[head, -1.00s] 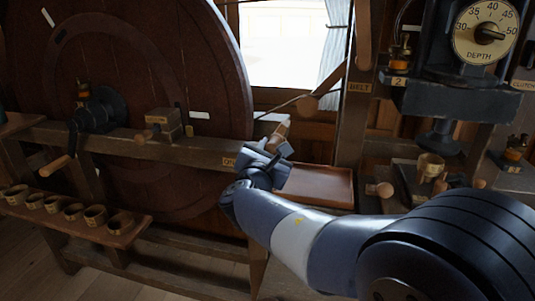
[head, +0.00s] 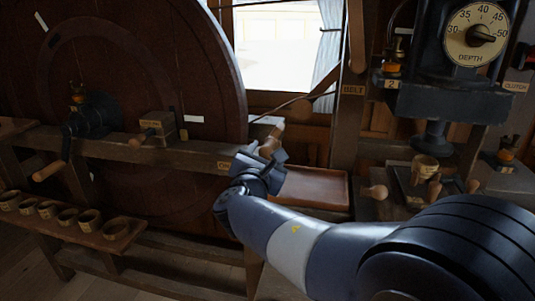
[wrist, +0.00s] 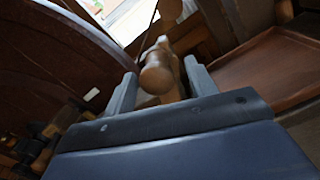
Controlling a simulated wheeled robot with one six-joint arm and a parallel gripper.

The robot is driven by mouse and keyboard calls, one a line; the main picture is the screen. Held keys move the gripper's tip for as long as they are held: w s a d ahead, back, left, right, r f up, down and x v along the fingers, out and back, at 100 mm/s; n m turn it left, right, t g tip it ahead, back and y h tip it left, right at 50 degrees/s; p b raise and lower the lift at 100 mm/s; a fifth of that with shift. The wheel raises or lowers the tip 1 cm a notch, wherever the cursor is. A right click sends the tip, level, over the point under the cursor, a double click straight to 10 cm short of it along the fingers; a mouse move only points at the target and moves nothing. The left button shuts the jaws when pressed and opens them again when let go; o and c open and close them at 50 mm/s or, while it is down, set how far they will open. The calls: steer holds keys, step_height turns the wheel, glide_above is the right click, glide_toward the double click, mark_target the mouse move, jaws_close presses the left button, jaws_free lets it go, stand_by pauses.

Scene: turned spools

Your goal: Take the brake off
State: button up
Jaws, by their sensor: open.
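A turned wooden lever handle (head: 272,138) stands tilted at the right end of the beam in front of the big wheel, near a small tag (head: 224,165) that seems to read "ON". My gripper (head: 262,157) is just below and in front of this handle. In the wrist view the handle (wrist: 157,72) points toward me, between my two spread fingers (wrist: 160,88). A gap shows on its right side; I cannot tell how deep it sits between them. The handle's lower part is hidden behind my gripper in the head view.
The big dark wheel (head: 205,60) fills the left. A crank (head: 55,165) and a small-knobbed wooden block (head: 158,124) sit on the beam. A brown tray (head: 315,188) lies right of my gripper. The depth-dial machine (head: 440,100) stands at right. Several wooden rings line the low bench (head: 120,238).

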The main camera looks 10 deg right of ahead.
steer(key=v, duration=1)
steer(key=x, duration=1.1)
steer(key=shift+a+r, duration=0.1)
